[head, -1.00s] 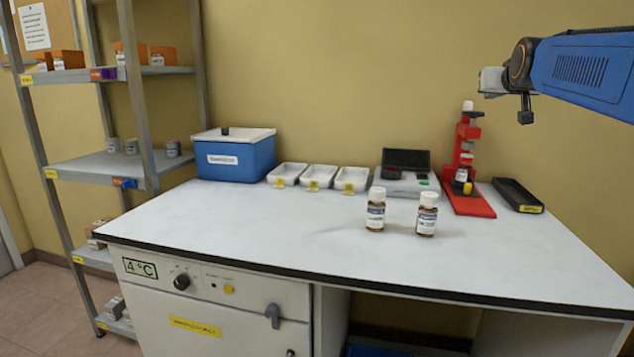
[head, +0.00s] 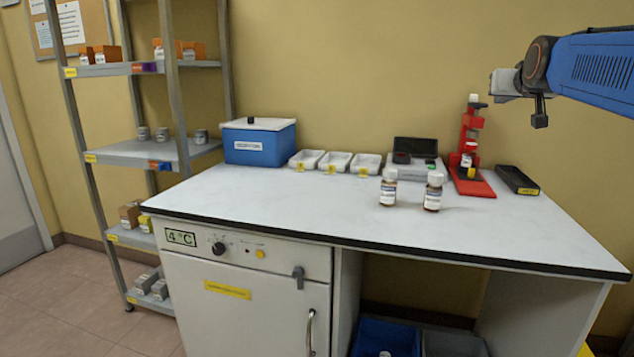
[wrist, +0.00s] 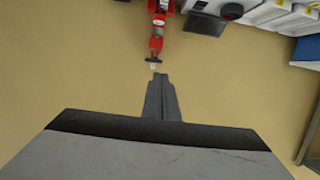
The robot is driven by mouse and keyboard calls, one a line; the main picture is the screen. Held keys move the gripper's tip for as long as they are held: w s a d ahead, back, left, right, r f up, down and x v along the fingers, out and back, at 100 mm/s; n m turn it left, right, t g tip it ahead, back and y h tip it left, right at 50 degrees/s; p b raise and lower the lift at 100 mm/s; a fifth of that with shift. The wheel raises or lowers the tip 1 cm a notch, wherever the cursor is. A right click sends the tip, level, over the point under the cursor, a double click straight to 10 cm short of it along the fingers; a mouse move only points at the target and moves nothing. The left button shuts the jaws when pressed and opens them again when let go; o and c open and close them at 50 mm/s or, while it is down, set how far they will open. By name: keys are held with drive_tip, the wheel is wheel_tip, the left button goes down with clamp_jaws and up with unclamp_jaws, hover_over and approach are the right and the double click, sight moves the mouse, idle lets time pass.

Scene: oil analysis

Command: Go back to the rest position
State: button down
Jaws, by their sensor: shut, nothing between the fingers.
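My gripper (wrist: 158,78) is shut and empty in the wrist view, its fingers together against the plain wall. In the head view my arm reaches in from the upper right, and my gripper (head: 497,83) is raised above the bench, beside the top of the red stand (head: 468,150). The red stand holds a small bottle (head: 467,157) and also shows at the top of the wrist view (wrist: 157,32). Two brown bottles with white caps, the left one (head: 388,188) and the right one (head: 433,191), stand upright on the bench (head: 300,212).
A blue box (head: 259,143), three white trays, a grey device (head: 417,170) and a black tray (head: 517,181) line the back of the bench. A grey shelf rack (head: 150,151) stands at the left. Floor (head: 70,290) is clear at lower left. The bench front is bare.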

drive_tip(key=s+a+f+g+y, duration=0.1)
drive_tip(key=s+a+f, duration=0.2)
drive_tip(key=s+f, duration=0.3)
drive_tip(key=s+a+f+n+g, duration=0.1)
drive_tip(key=s+a+f+g, duration=0.1)
drive_tip(key=s+a+f, duration=0.2)
drive_tip(key=s+a+f+g+y, duration=0.1)
drive_tip(key=s+a+f, duration=0.3)
drive_tip(key=s+f, duration=0.4)
drive_tip(key=shift+s+a+f+n+g+y, duration=0.1)
drive_tip(key=shift+a+f+n+g+y, duration=0.05)
drive_tip(key=shift+f, duration=0.7)
drive_tip(key=shift+a+f+n+g+y, duration=0.1)
drive_tip(key=shift+f+n+g+y, duration=0.05)
drive_tip(key=shift+f, duration=0.65)
drive_tip(key=s+a+f+g, duration=0.2)
drive_tip(key=s+f, duration=0.8)
drive_tip(key=s+a+f+n+g+y, duration=0.1)
drive_tip(key=s+a+f+g, duration=0.1)
drive_tip(key=s+f, duration=0.8)
drive_tip(key=shift+s+a+f+g, duration=0.25)
drive_tip(key=shift+a+g, duration=0.15)
drive_tip(key=shift+a, duration=0.2)
